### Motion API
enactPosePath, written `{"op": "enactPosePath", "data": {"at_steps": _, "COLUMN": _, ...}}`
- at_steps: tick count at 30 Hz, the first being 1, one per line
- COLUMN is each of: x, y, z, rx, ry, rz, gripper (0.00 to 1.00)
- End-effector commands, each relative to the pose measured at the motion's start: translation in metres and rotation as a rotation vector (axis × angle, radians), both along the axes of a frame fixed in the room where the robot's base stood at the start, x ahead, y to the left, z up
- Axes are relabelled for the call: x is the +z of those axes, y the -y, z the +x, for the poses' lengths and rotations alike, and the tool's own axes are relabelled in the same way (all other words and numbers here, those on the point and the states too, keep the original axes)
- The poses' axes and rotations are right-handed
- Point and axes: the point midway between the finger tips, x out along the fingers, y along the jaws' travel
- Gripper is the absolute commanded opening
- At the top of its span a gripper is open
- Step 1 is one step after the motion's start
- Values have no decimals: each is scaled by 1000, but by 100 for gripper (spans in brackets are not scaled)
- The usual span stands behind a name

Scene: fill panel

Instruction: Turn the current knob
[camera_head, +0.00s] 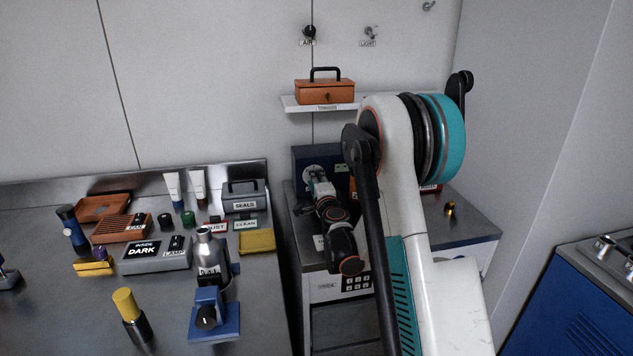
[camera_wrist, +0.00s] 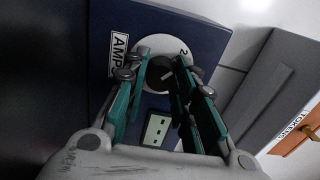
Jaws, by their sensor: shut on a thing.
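The current knob (camera_wrist: 160,74) is a dark round knob with a pale pointer line, on a white dial marked 2. It sits on the face of a dark blue box (camera_wrist: 205,38) labelled AMP. My gripper (camera_wrist: 154,76) has its green fingers on both sides of the knob, closed on it. The fingers hide part of the dial and most of its marks. In the head view the blue box (camera_head: 302,156) stands on the counter behind my arm, with my gripper (camera_head: 319,181) at its front. The knob itself is hidden there.
A small display (camera_wrist: 157,128) is beside the dial. A shelf (camera_head: 294,104) with an orange toolbox (camera_head: 324,91) is above the box. A keypad (camera_head: 357,284) is below. The left bench (camera_head: 75,320) carries several bottles, trays and tools.

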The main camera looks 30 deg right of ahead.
Motion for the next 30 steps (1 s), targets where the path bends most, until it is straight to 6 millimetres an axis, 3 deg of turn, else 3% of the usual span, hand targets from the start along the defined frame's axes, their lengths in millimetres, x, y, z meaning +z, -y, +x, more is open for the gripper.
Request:
{"op": "enactPosePath", "data": {"at_steps": 6, "x": 0, "y": 0, "z": 1, "rx": 1, "ry": 0, "rz": 0, "gripper": 2}}
{"op": "enactPosePath", "data": {"at_steps": 7, "x": 0, "y": 0, "z": 1, "rx": 1, "ry": 0, "rz": 0, "gripper": 30}}
{"op": "enactPosePath", "data": {"at_steps": 9, "x": 0, "y": 0, "z": 1, "rx": 1, "ry": 0, "rz": 0, "gripper": 46}}
{"op": "enactPosePath", "data": {"at_steps": 22, "x": 0, "y": -2, "z": -5, "rx": 0, "ry": 0, "rz": 1, "gripper": 46}}
{"op": "enactPosePath", "data": {"at_steps": 30, "x": 0, "y": -14, "z": -49, "rx": 0, "ry": 0, "rz": 0, "gripper": 46}}
